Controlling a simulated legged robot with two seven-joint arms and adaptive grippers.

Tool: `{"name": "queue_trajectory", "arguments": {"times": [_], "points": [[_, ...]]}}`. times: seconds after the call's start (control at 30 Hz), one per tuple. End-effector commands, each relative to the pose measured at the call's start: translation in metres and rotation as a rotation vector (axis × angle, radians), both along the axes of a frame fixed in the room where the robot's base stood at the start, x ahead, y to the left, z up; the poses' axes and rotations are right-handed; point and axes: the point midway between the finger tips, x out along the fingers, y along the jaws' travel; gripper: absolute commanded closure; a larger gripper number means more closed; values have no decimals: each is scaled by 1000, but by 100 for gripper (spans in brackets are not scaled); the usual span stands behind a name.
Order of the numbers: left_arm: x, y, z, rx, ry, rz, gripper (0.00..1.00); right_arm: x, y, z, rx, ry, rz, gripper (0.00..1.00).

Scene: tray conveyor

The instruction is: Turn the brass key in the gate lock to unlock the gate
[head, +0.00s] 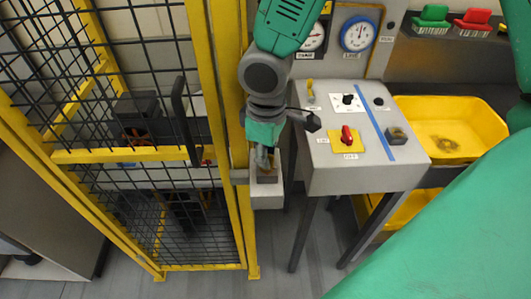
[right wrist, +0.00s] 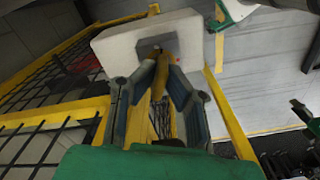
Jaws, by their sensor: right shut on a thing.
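The grey lock box (head: 268,198) sits on the yellow gate post at the edge of the mesh gate (head: 122,157). My right gripper (head: 263,165) reaches down to the lock from above and covers most of its face; the key is hidden in the head view. In the right wrist view the lock box (right wrist: 118,45) is close in front of the fingers. The brass key (right wrist: 161,72) lies between the two fingertips of my right gripper (right wrist: 158,68), which are shut on it, with its far end at the dark lock plate. Its exact turn angle is unclear. My left gripper is out of view.
A grey control console (head: 345,182) with a red switch (head: 347,135) stands just right of the lock. A black gate handle (head: 180,115) is to the left. A yellow bin (head: 480,125) lies at the right. Gauges (head: 357,35) hang behind.

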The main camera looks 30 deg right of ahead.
Motion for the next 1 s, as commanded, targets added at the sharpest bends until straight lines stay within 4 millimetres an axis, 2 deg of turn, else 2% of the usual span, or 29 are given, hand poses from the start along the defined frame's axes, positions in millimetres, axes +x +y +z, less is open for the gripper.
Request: {"name": "queue_trajectory", "arguments": {"times": [0.17, 0.47, 0.8, 1.0], "points": [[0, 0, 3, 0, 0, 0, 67, 0, -1, 1, -2, 1, -78, 100], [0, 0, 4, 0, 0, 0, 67, 0, -1, 1, -2, 1, -91, 100], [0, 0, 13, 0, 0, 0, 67, 0, -1, 1, -3, 1, -302, 100], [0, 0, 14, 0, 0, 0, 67, 0, -1, 0, -1, 0, -343, 100]]}}
